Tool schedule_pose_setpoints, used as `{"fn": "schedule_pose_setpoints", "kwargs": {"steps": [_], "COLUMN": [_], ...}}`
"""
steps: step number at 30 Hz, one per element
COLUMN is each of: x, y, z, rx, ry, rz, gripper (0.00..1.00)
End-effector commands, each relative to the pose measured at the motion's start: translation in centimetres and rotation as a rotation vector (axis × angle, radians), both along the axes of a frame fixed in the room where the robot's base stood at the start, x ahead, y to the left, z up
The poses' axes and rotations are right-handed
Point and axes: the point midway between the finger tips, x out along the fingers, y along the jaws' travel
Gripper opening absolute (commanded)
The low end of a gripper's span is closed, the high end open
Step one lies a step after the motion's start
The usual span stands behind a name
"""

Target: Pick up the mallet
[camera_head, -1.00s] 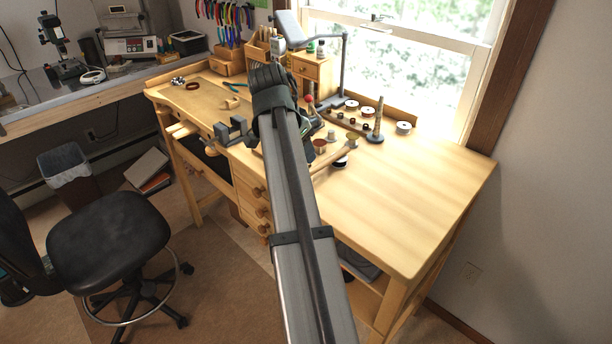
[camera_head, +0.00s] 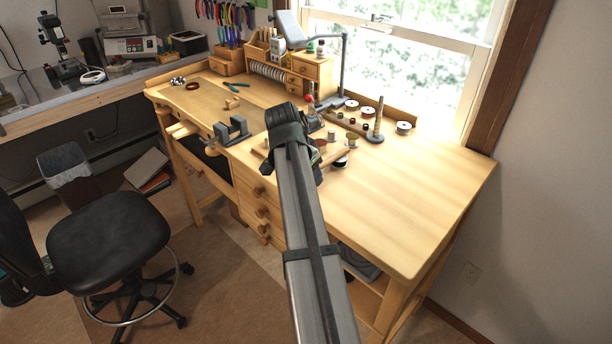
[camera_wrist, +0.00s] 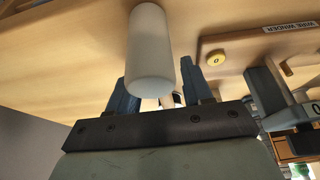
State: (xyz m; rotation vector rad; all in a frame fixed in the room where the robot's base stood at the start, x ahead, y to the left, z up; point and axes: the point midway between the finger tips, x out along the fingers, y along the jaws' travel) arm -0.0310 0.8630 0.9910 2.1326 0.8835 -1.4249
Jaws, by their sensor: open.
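In the wrist view a pale off-white cylinder (camera_wrist: 150,50), which looks like the mallet's head, rises in front of my gripper (camera_wrist: 162,88). My gripper's two dark blue-grey fingers are apart, one on each side of the cylinder's near end. I cannot tell whether they touch it. A small piece of light wood shows behind the cylinder's end; I cannot tell if it is the handle. In the head view my arm covers the fingertips, and I cannot make out the mallet for certain.
The wooden workbench (camera_head: 420,200) is clear at its right front. A grey vise (camera_head: 232,130) stands left of my arm. Spools (camera_head: 352,105) and a spool post (camera_head: 378,120) stand at right.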

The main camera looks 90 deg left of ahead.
Motion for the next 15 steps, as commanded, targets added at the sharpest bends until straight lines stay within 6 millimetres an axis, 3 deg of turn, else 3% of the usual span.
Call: {"fn": "schedule_pose_setpoints", "kwargs": {"steps": [6, 15], "x": [0.04, 0.03], "y": [0.04, 0.03], "z": [-0.11, -0.09], "rx": [0.0, 0.0], "ry": [0.0, 0.0], "rz": [0.0, 0.0], "gripper": [0.5, 0.21]}}
